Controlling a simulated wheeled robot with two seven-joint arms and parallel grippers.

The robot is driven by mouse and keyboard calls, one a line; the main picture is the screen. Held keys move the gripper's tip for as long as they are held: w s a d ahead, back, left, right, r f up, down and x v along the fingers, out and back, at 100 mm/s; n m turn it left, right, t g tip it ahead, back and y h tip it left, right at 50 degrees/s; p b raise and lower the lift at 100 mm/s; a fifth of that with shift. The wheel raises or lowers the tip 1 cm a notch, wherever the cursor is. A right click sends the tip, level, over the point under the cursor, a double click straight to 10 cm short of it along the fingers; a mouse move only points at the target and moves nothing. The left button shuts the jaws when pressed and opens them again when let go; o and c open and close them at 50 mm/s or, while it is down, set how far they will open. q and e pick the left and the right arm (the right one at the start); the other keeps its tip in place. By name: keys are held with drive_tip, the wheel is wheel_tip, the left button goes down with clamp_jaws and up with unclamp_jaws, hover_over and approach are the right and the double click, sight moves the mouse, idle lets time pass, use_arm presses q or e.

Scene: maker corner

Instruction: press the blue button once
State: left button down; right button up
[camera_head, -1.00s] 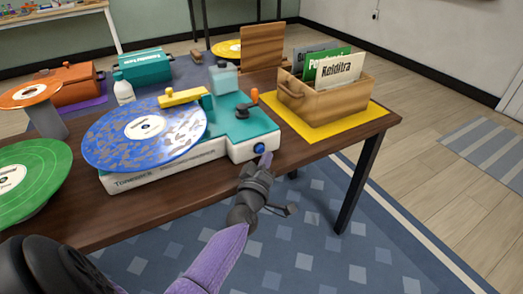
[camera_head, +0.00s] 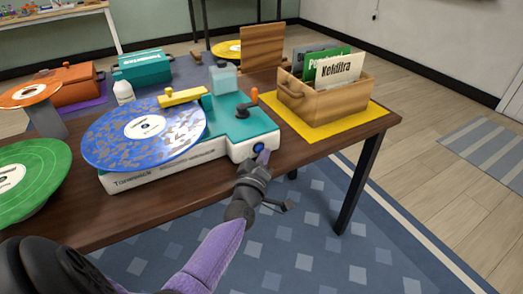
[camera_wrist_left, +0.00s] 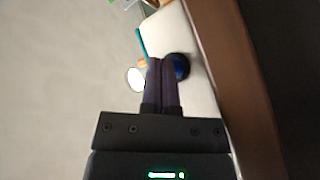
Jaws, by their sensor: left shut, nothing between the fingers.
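The blue button (camera_head: 258,147) is on the front right corner of the white and teal turntable (camera_head: 225,158), which carries a blue record (camera_head: 144,124). My left gripper (camera_head: 264,157) is shut and empty, its purple fingertips just in front of and slightly right of the button in the head view. In the left wrist view the shut fingers (camera_wrist_left: 160,62) are beside the dark blue button (camera_wrist_left: 181,66) and overlap its edge. I cannot tell whether they touch it. My right gripper is not in view.
A wooden crate of record sleeves (camera_head: 320,103) stands on a yellow mat (camera_head: 366,112) to the right. A green record (camera_head: 35,165) and an orange record (camera_head: 30,94) are at the left. The space before the table's front edge is free, above a blue rug (camera_head: 310,225).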

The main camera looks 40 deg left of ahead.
use_arm(q)
drive_tip(key=shift+a+r, duration=0.1)
drive_tip(key=shift+a, duration=0.15)
drive_tip(key=shift+a+r, duration=0.15)
drive_tip(key=shift+a, duration=0.05)
idle(0.3)
drive_tip(key=shift+a, duration=0.25)
drive_tip(key=shift+d+f, duration=0.2)
drive_tip(key=shift+f, duration=0.05)
drive_tip(key=shift+s+d+f, duration=0.2)
drive_tip(key=shift+d+f, duration=0.15)
drive_tip(key=shift+d, duration=0.6)
